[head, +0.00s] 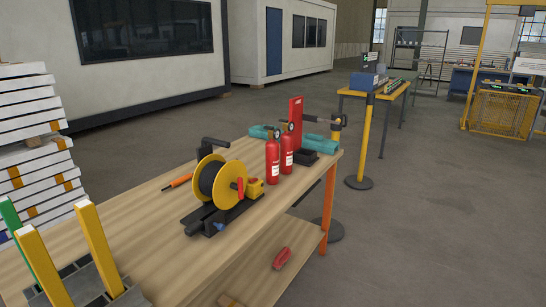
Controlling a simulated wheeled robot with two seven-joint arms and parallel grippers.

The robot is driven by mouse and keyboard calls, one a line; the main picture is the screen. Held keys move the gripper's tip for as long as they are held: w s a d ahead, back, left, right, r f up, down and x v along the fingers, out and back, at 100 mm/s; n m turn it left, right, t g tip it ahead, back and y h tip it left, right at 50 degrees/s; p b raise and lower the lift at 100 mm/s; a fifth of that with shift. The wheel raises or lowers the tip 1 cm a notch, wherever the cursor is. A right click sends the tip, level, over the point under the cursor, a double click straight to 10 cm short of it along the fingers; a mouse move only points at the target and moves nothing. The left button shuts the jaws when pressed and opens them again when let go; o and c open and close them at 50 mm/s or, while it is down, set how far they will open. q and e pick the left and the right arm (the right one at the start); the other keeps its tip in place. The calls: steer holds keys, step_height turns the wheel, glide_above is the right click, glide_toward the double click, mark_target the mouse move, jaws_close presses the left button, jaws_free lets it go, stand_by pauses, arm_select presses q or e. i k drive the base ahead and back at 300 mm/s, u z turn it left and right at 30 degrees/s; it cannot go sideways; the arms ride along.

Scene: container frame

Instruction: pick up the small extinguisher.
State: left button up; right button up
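Two red fire extinguishers with black tops stand upright, close together, on the wooden workbench (150,235). The front-left extinguisher (272,165) has a pale label low on its body. The other extinguisher (287,152) stands just behind it to the right, and the two look nearly the same size; I cannot tell for sure which is the small one. Neither of my grippers is in view.
A yellow cable reel (211,182) on a black base stands left of the extinguishers. A red upright panel (296,110), teal rolls (318,143) and a black tray (304,157) are behind them. Yellow posts (97,245) rise at bottom left. A red item (282,258) lies on the lower shelf.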

mark_target(272, 146)
steer(key=z, duration=1.1)
steer(key=i, duration=3.1)
steer(key=u, duration=3.45)
